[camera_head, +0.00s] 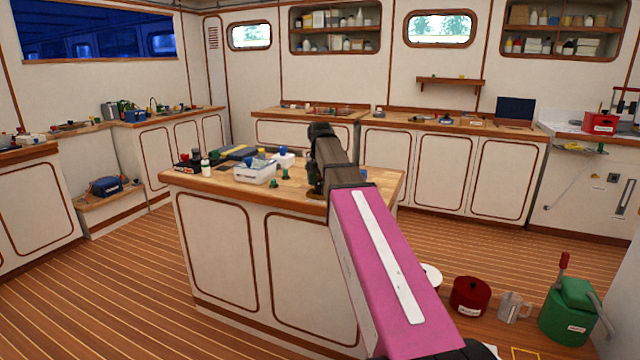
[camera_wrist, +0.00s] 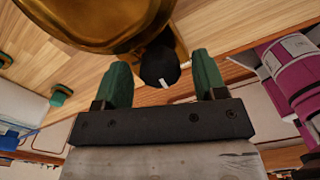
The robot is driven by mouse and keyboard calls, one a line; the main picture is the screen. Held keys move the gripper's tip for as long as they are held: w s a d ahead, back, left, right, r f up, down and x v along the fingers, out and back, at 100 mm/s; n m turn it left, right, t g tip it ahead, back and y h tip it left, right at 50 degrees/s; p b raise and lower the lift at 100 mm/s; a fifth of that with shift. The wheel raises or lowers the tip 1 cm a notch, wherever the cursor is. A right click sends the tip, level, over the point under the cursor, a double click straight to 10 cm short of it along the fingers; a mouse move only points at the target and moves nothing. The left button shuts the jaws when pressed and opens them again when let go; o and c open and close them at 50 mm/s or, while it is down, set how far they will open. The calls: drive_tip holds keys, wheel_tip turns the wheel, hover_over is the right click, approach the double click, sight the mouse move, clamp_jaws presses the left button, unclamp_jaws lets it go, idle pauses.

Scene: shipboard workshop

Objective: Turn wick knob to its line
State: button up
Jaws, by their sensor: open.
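A brass lamp body (camera_wrist: 105,22) fills the upper left of the wrist view. A round black knob (camera_wrist: 160,66) with a short white line sits at its side. The white line is at the lower part of the knob's face, pointing down in the picture. My gripper (camera_wrist: 163,76) is open, with one green-padded finger on each side of the knob and visible gaps between. No fixed line for the knob can be made out. In the head view my gripper (camera_head: 318,140) is over the island bench (camera_head: 375,182), and my wrist and arm hide most of the lamp.
A clear tub (camera_head: 255,176), small bottles and small green items (camera_head: 285,172) stand on the bench left of my gripper. Green pieces (camera_wrist: 61,95) also show in the wrist view. A red pot (camera_head: 470,295) and green can (camera_head: 570,312) stand on the floor right.

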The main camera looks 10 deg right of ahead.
sight(320, 183)
wheel_tip(320, 183, up, 11)
idle(0.6)
drive_tip(key=shift+f, duration=0.1)
